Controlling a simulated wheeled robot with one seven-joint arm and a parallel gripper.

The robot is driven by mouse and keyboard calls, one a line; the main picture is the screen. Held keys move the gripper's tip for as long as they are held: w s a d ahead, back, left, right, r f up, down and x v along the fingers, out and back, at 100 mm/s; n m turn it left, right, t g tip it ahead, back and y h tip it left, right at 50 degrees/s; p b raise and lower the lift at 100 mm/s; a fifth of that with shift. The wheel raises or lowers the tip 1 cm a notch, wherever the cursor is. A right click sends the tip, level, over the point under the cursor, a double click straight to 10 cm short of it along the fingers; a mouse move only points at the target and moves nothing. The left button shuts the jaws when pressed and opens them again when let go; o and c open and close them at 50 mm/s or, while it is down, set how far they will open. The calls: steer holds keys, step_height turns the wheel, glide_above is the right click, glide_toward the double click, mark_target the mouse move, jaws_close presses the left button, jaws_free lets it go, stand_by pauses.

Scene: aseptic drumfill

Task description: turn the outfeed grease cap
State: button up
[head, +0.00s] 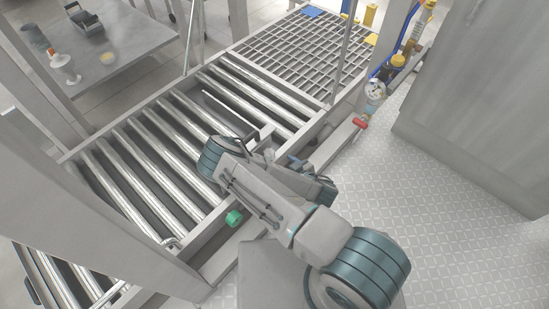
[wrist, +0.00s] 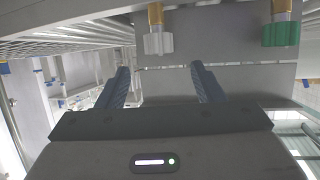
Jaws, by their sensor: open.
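Two grease caps show at the top of the wrist view, each under a brass fitting: a pale grey ribbed cap (wrist: 158,43) and a green ribbed cap (wrist: 281,34) to its right. The frames do not show which one is the outfeed cap. My gripper (wrist: 160,68) is open and empty, its two dark blue fingers wide apart. The pale cap appears between and beyond the fingertips, apart from them. The green cap lies off to the right of the right finger. In the head view a green cap (head: 234,217) shows on the conveyor's near side; my arm hides the area beside it.
A roller conveyor (head: 150,150) runs beside my arm, with a grating (head: 305,55) beyond it. A red-handled valve (head: 360,123) and a gauge (head: 375,90) stand at its right side. Patterned floor (head: 440,220) is clear at right. A grey plate (wrist: 225,85) lies behind the fingers.

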mark_target(273, 156)
steer(key=b+x, duration=0.2)
steer(key=x, duration=0.4)
steer(key=shift+w+a+f, duration=0.15)
steer(key=shift+w+f, duration=0.1)
steer(key=shift+f, duration=0.05)
steer(key=shift+b+x, duration=0.35)
steer(key=shift+x, duration=0.45)
steer(key=shift+r, duration=0.1)
steer(key=c, duration=1)
